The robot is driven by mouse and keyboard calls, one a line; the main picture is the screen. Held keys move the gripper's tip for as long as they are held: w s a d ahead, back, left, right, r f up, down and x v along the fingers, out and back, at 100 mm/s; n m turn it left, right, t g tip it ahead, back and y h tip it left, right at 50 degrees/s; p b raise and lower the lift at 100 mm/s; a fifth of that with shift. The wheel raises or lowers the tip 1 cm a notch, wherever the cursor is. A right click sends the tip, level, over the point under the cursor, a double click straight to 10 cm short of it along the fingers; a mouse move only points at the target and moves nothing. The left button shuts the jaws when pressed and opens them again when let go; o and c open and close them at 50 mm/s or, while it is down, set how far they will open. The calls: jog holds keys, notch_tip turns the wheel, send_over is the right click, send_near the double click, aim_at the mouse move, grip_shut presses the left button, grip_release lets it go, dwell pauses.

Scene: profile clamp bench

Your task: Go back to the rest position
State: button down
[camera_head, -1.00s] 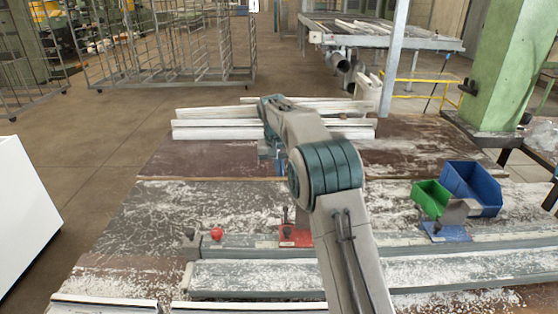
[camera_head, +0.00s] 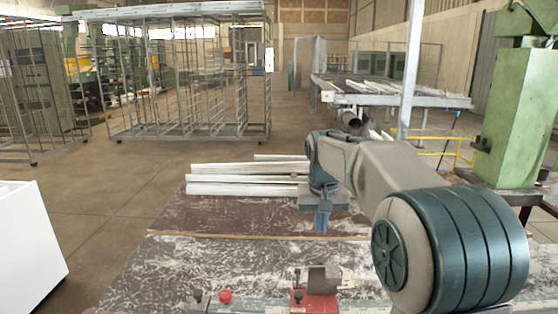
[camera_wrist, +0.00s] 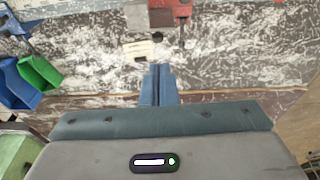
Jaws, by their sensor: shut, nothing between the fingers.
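My gripper (camera_head: 322,222) hangs fingers-down above the far half of the bench, with nothing held. In the wrist view its blue fingers (camera_wrist: 158,84) are together, with no gap and no object between them. The bench top (camera_head: 200,257) is scuffed and pale-streaked. The red clamp (camera_head: 313,299) with a grey block on it stands at the near side of the bench, apart from the gripper. It also shows at the top of the wrist view (camera_wrist: 182,9).
White profiles (camera_head: 248,179) lie stacked at the bench's far edge, close behind my gripper. A red knob (camera_head: 225,297) sits near the clamp. Blue (camera_wrist: 14,84) and green (camera_wrist: 38,72) bins stand at the left of the wrist view. A green column (camera_head: 512,110) rises at right.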

jog(key=s+d+f, duration=0.1)
jog(key=s+f, duration=0.1)
jog(key=s, duration=0.7)
jog(key=s+d+f+t, duration=0.1)
jog(key=s+d+f, duration=0.1)
jog(key=s, duration=0.8)
jog(key=s+d+f, duration=0.1)
jog(key=s+f, duration=0.2)
jog(key=s, duration=0.7)
jog(key=shift+d, duration=0.4)
